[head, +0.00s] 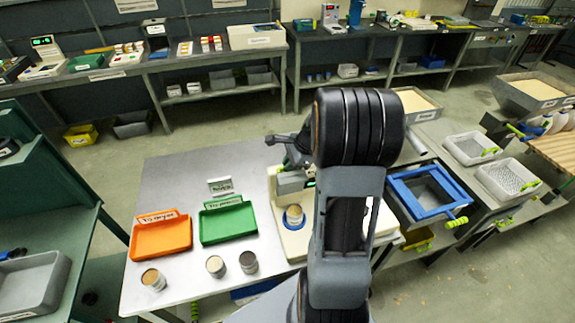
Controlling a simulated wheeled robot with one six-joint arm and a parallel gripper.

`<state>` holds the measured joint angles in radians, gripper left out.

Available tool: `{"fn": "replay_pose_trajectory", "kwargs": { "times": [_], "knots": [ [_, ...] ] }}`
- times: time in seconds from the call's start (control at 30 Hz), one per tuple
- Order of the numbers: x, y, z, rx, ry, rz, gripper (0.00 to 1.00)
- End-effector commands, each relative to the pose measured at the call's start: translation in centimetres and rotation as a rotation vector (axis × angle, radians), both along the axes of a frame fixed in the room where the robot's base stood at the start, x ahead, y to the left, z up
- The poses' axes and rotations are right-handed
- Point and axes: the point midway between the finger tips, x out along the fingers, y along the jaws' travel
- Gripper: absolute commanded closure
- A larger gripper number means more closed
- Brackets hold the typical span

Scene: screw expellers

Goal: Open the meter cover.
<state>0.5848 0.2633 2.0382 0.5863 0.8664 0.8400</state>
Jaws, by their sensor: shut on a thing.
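The white moisture meter (290,242) stands on the metal table, partly hidden behind my arm. A round cup of tan grain (294,214) shows in its front part. The grey meter cover (291,182) shows at the meter's back, beside a small dark display; its full outline and angle are hidden. My gripper (298,160) is at the back of the meter, by the cover, and shut on it. Its fingertips are mostly hidden by my arm, so the exact grip does not show.
An orange tray (162,238) and a green tray (228,224) lie left of the meter. Three sample cans (216,266) stand in front of them. A small sign (221,186) stands behind. A blue-framed sieve box (428,194) is at right. The table's back left is clear.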

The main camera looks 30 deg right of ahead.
Motion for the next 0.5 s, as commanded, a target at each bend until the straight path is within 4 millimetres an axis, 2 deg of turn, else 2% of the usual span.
{"fn": "replay_pose_trajectory", "kwargs": {
  "times": [0.03,0.33,0.37,0.5],
  "knots": [
    [-0.26,-0.36,-0.52,-0.007,0.007,-0.003,1.0],
    [-0.27,-0.35,-0.51,-0.007,0.007,-0.004,1.0],
    [-0.27,-0.34,-0.51,-0.007,0.007,-0.004,0.84],
    [-0.27,-0.29,-0.52,-0.006,0.008,-0.004,0.71]
  ]
}}
